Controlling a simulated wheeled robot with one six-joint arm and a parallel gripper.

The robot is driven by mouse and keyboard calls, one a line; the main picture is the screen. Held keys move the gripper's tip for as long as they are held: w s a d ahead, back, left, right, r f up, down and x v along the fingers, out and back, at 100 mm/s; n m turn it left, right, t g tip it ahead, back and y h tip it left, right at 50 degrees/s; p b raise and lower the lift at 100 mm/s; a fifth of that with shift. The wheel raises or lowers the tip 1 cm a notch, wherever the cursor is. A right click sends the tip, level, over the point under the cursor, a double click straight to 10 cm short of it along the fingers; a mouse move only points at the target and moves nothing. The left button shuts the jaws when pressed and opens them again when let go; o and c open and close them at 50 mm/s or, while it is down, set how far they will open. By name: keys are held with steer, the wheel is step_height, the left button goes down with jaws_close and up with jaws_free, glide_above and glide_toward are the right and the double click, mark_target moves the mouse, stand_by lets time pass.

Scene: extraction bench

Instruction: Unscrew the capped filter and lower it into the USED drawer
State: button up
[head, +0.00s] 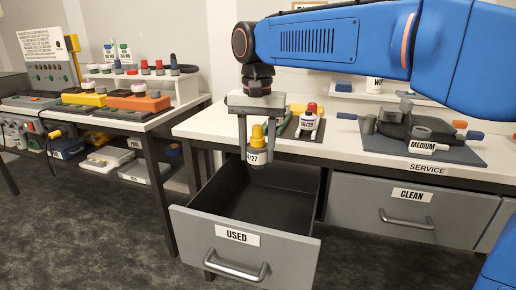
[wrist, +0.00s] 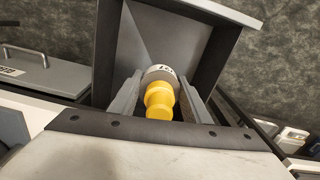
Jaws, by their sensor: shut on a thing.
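The filter (head: 257,158) is a grey cylinder with a yellow cap and a label ending in "27". My gripper (head: 257,150) is shut on it and holds it upright in the air, above the opening of the USED drawer (head: 238,237). The drawer is pulled out, and the dark inside that shows looks empty. In the wrist view the yellow-capped filter (wrist: 160,98) sits between the two fingers (wrist: 158,95), with the drawer's grey inside below it. The filter's lower end is hidden in the wrist view.
The CLEAN drawer (head: 411,206) is shut at the right. A second bench with several coloured units is at the left.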

steer(key=shift+f, duration=12.3)
steer(key=o, duration=1.3)
steer(key=shift+c, duration=0.2)
steer(key=shift+r, duration=0.15)
